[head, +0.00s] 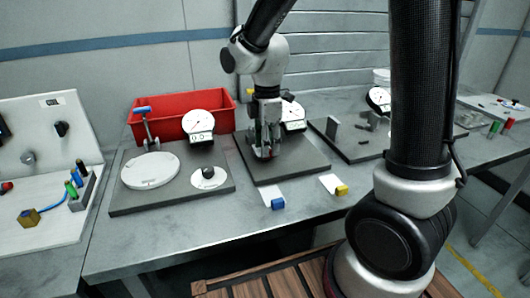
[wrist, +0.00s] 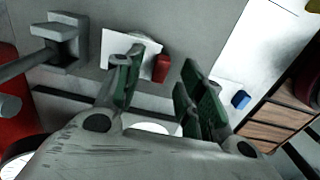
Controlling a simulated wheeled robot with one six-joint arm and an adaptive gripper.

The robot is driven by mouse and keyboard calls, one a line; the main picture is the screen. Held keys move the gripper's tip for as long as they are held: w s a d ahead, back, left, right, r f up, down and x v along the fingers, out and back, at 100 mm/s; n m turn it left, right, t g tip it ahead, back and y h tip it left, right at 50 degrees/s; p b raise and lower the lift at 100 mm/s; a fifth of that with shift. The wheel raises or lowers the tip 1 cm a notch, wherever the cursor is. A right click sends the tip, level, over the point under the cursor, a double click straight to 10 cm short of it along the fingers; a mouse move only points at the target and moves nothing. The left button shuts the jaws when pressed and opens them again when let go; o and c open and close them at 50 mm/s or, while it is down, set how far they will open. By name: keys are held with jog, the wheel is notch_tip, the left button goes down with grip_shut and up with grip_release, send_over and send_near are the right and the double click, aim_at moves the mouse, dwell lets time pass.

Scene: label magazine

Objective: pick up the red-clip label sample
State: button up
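The red-clip label sample shows in the wrist view as a white label (wrist: 148,52) with a red clip (wrist: 161,68) at one end. It is on or just above a grey plate. My gripper (wrist: 161,60) is open, with one green-padded finger on each side of the red clip. Gaps show between the clip and both fingers, so nothing appears gripped. In the head view my gripper (head: 264,153) points down over the middle dark base plate (head: 290,167). There the sample is mostly hidden behind the fingers, with only a little red showing.
A dial gauge (head: 293,113) stands just behind my gripper. A blue-clip label (head: 278,204) and a yellow-clip label (head: 342,190) lie at the table's front edge. A red bin (head: 170,113) and another gauge fixture (head: 199,123) stand left. In the wrist view a grey post fixture (wrist: 62,38) is close by.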

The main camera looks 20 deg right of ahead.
jog(key=shift+f, duration=0.9)
jog(key=c, duration=0.9)
jog(key=shift+o, duration=0.2)
